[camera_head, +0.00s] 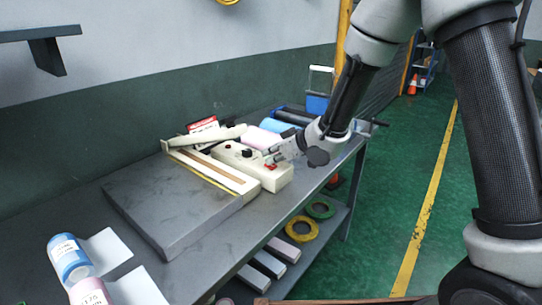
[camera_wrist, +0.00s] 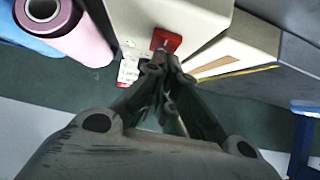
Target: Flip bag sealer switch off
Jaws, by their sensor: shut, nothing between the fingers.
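The cream bag sealer (camera_head: 262,178) stands on the grey workbench, with its long sealing arm reaching to the left. A red switch (camera_head: 271,166) is on its near end. In the wrist view the red switch (camera_wrist: 167,40) is on the sealer's cream casing (camera_wrist: 200,14). My gripper (camera_head: 276,156) is at the sealer's switch end, coming in from the right. In the wrist view my gripper (camera_wrist: 163,66) is shut and empty, its fingertips right by the red switch. I cannot tell whether they touch it. The tips hide part of the switch's surroundings, and its on or off position is unclear.
A grey slab (camera_head: 165,212) lies left of the sealer. Pink and blue rolls (camera_head: 250,138) lie behind it. Blue and pink labelled rolls (camera_head: 68,258) are at the near left. A lower shelf holds yellow and green tape rings (camera_head: 301,229). The green floor at right is open.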

